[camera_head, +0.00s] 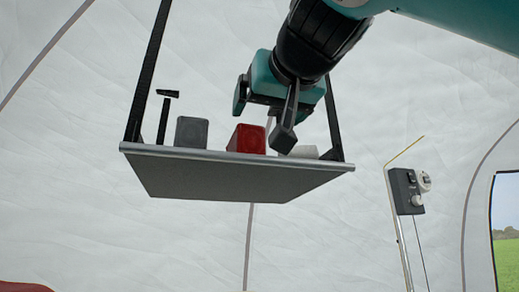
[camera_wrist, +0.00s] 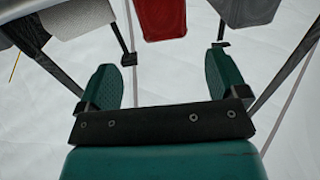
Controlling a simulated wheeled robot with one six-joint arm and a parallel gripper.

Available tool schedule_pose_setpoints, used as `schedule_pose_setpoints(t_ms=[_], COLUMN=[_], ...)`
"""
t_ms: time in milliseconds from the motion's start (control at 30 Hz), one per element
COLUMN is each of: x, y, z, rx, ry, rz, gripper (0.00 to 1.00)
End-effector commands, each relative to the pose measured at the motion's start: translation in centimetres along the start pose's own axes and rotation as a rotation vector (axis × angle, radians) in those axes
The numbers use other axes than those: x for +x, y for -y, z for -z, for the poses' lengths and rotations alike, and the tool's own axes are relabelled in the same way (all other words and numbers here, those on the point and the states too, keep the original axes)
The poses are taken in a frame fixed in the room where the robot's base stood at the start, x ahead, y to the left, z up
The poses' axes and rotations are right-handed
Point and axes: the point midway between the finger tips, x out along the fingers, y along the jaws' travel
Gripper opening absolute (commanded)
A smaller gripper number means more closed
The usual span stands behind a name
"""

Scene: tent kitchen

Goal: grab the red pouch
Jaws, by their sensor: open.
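The red pouch (camera_head: 247,139) stands on the hanging shelf (camera_head: 235,180), between a grey box-shaped item and a whitish roll. My gripper (camera_head: 264,112) is open and empty, and in the head view it appears just above and in front of the pouch.
The grey item (camera_head: 191,132) is left of the pouch, and a dark hammer-like tool (camera_head: 164,115) stands farther left. The whitish roll (camera_head: 302,152) lies to the right. Black straps (camera_head: 149,70) hold the shelf at its sides. A pole-mounted dark box (camera_head: 406,191) is at right.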

Motion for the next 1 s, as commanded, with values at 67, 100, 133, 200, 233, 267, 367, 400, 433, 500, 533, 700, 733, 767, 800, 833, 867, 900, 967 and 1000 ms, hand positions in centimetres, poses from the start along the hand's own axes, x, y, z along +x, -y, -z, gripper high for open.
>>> schedule_pose_setpoints(t_ms=[67,100,133,200,233,267,367,400,433,500,533,700,733,767,800,833,867,900,967,1000], x=[1.7,2.4,2.8,3.6,3.9,4.1,4.6,5.0,5.4,6.5,7.0,9.1,9.3,9.4,9.5,9.5,9.5,9.5,9.5,9.5], y=[-0.1,-0.1,0.0,0.1,0.1,0.1,0.1,0.1,0.2,0.2,0.3,0.3,0.3,0.3,0.4,0.4,0.4,0.4,0.4,0.4], z=[0.1,0.1,0.1,0.1,0.1,0.1,0.1,0.1,0.1,0.2,0.2,0.1,0.1,0.1,0.0,0.0,-0.1,-0.1,-0.1,-0.1], rx=[-0.003,-0.001,-0.001,0.0,0.0,0.0,0.0,0.0,-0.001,-0.002,-0.003,0.0,0.001,0.001,0.001,0.001,0.001,0.001,0.001,0.001], ry=[0.001,0.002,0.001,0.001,0.001,0.001,0.001,0.002,0.002,0.004,0.004,0.002,0.002,0.002,0.001,0.001,0.001,0.001,0.001,0.001], rz=[-0.005,-0.004,-0.003,0.0,0.001,0.002,0.003,0.002,0.001,0.0,0.001,0.003,0.003,0.003,0.004,0.005,0.005,0.005,0.005,0.005], gripper=[0.92,0.92,0.92,0.92,0.92,0.92,0.92,0.92,0.92,0.92,0.92,0.92,0.92,0.92,0.92,0.92,0.92,0.92,0.92,0.89])
